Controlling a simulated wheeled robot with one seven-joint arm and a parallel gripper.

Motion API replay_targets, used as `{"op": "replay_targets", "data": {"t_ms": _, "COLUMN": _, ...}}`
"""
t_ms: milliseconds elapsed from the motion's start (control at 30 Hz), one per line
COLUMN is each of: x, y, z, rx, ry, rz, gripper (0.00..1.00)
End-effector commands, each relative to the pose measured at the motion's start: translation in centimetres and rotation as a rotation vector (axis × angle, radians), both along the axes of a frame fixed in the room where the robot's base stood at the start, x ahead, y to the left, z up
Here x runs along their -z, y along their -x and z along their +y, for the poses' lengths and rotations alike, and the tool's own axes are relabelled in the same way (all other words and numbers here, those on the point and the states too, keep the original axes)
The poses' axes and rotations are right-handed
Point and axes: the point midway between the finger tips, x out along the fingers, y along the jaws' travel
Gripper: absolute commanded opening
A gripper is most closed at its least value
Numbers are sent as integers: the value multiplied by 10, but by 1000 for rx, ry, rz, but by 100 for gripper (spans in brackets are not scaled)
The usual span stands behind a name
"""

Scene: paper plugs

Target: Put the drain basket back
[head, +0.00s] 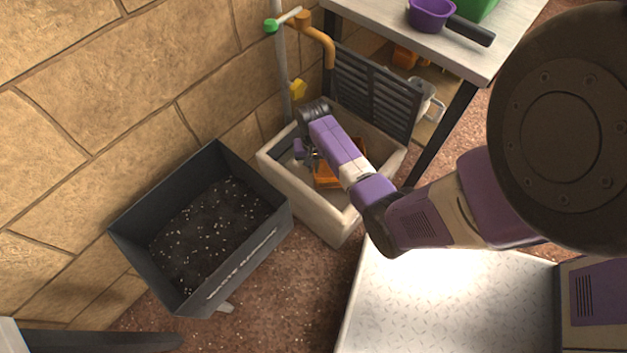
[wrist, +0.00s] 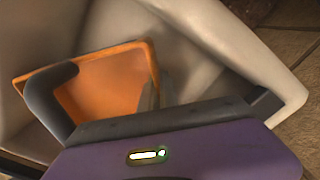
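An orange basket (head: 327,176), which looks like the drain basket, sits inside the pale stone trough (head: 301,203) below the tap. In the wrist view the orange basket (wrist: 112,78) shows as a shallow square with a raised rim, lying left of centre. My gripper (head: 304,154) reaches down into the trough beside the basket. The drain opening is hidden.
A dark slatted grate (head: 373,92) stands upright at the trough's back edge. An orange tap (head: 318,40) rises behind the trough. A grey bin (head: 222,262) of dark, white-specked material stands left. A table (head: 455,52) with a purple pan (head: 430,14) is at the upper right.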

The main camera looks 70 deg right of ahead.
Motion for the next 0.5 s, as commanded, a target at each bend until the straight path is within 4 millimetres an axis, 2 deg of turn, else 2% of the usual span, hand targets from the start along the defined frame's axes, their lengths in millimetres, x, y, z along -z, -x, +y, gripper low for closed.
{"op": "replay_targets", "data": {"t_ms": 33, "x": 12, "y": 0, "z": -1, "rx": 1, "ry": 0, "rz": 0, "gripper": 0}}
{"op": "replay_targets", "data": {"t_ms": 300, "x": 29, "y": 0, "z": 0, "rx": 0, "ry": 1, "rz": -1, "gripper": 0}}
{"op": "replay_targets", "data": {"t_ms": 500, "x": 60, "y": 0, "z": 0, "rx": 1, "ry": -1, "rz": 0, "gripper": 0}}
